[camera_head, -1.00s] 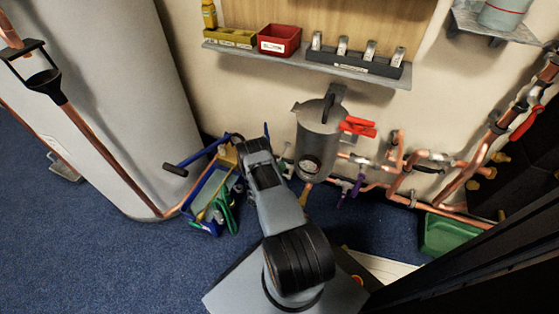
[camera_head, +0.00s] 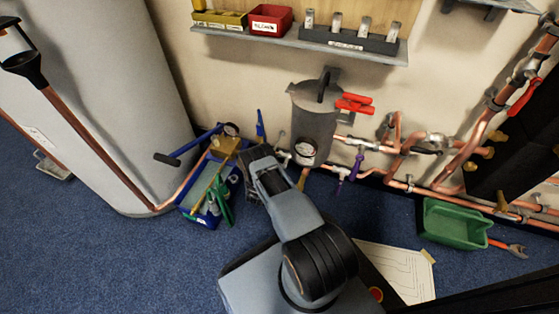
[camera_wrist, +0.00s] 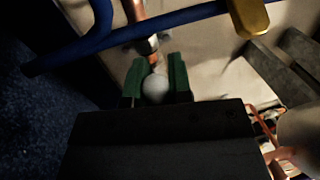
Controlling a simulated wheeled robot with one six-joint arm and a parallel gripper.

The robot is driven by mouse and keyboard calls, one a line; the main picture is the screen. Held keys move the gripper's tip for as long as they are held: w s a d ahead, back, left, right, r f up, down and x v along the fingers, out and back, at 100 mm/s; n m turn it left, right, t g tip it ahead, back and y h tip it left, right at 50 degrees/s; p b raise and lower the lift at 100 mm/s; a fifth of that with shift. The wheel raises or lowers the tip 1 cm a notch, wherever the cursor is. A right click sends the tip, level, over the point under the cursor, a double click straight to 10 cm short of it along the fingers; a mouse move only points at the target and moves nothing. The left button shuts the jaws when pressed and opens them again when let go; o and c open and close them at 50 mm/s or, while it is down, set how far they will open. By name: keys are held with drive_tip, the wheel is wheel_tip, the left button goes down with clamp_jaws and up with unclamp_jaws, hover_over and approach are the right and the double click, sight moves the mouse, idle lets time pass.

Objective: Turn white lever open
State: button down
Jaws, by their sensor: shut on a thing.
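In the wrist view, the two green fingers of my gripper (camera_wrist: 155,78) are closed about a pale, rounded piece, the white lever (camera_wrist: 155,90). Only its rounded end shows between the fingers. A copper pipe (camera_wrist: 136,22) with a fitting runs up just beyond it. In the head view, my arm's end is low beside the grey canister (camera_head: 313,128), and my own links hide the fingers and the lever.
A blue tool tray (camera_head: 208,217) and a pump with a blue handle (camera_head: 196,145) stand left of my arm. Red levers (camera_head: 355,103), a purple lever (camera_head: 357,166) and copper pipes (camera_head: 398,160) lie right. A green bin (camera_head: 452,225) is on the floor.

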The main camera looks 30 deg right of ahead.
drive_tip(key=shift+s+f, duration=0.1)
drive_tip(key=shift+f, duration=0.05)
idle(0.3)
drive_tip(key=c, duration=1)
unclamp_jaws()
drive_tip(key=shift+c, duration=0.2)
drive_tip(key=shift+r, duration=0.2)
drive_tip(key=s+a+r+p, duration=0.4)
drive_tip(key=s+r+p, duration=0.6)
drive_tip(key=s+r, duration=0.2)
drive_tip(key=shift+s+a+r, duration=0.2)
drive_tip(key=shift+s+r, duration=0.15)
drive_tip(key=shift+s, duration=0.25)
